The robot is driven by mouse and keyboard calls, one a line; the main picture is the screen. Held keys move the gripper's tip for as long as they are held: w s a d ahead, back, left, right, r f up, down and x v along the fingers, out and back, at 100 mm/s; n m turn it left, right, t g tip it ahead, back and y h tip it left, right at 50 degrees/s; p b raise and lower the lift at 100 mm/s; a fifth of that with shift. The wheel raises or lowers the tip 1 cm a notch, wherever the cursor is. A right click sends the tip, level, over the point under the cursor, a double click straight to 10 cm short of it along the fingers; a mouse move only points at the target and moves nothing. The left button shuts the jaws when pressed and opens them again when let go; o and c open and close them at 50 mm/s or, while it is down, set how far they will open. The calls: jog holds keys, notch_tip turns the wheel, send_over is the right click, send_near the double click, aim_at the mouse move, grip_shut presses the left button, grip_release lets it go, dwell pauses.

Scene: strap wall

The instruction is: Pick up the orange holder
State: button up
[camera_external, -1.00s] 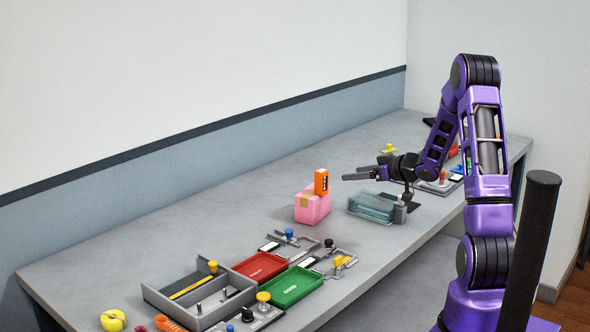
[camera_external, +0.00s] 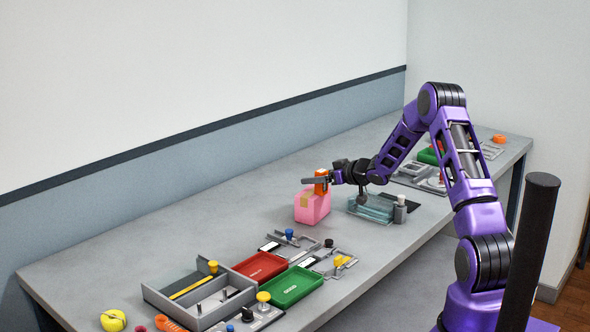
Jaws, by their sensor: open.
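The orange holder (camera_external: 319,187) stands upright on top of a pink block (camera_external: 311,208) near the middle of the bench. My gripper (camera_external: 319,180) is at the holder's height, its fingers pointing left. The fingers are open and reach across the upper part of the holder, hiding some of it. I cannot tell whether they touch it. The holder still rests on the pink block.
A clear teal tray (camera_external: 370,209) and a grey bottle (camera_external: 400,210) stand right of the pink block. Toward the front left are a red tray (camera_external: 260,267), a green tray (camera_external: 291,286) and a grey organizer (camera_external: 207,308). The bench behind the pink block is clear.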

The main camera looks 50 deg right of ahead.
jog(key=shift+w+f, duration=0.2)
jog(key=shift+w, duration=0.45)
grip_shut()
notch_tip(320, 180, up, 10)
jog(key=w+d+f, duration=0.1)
jog(key=w+d, duration=0.2)
jog(key=shift+f+b, duration=0.85)
jog(key=shift+f, duration=3.5)
